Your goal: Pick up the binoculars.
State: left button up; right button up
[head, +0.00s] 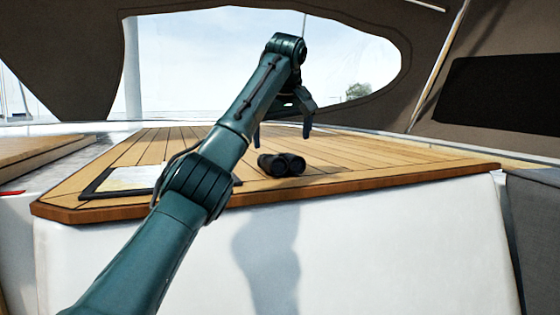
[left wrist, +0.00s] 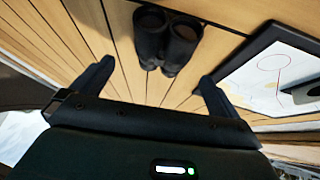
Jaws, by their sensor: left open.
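The black binoculars (head: 282,164) lie on the wooden deck table near its front edge in the head view. In the left wrist view the binoculars (left wrist: 167,40) show at the top middle, beyond the fingertips and between their lines. My left gripper (head: 284,136) is open and empty, pointing down above and slightly behind the binoculars in the head view. Its two fingers are spread wide in the left wrist view (left wrist: 155,76), apart from the binoculars. My right gripper is in neither view.
A dark-framed chart (head: 125,179) lies on the wooden table (head: 390,160) to the left of the binoculars, partly behind my left arm. The chart also shows in the left wrist view (left wrist: 270,72). The table right of the binoculars is clear.

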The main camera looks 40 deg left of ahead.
aim_at(280, 155)
pick_arm(q)
jog(key=shift+x, duration=0.9)
jog(key=p+x, duration=0.1)
jog(key=x, duration=0.4)
jog(key=shift+s, duration=0.2)
jog(key=shift+w+f, duration=0.1)
jog(key=shift+f, duration=0.1)
jog(key=shift+c, duration=0.3)
jog(key=c, duration=1.1)
jog(key=shift+r, duration=0.1)
jog(key=shift+c, duration=0.4)
jog(key=shift+r, duration=0.15)
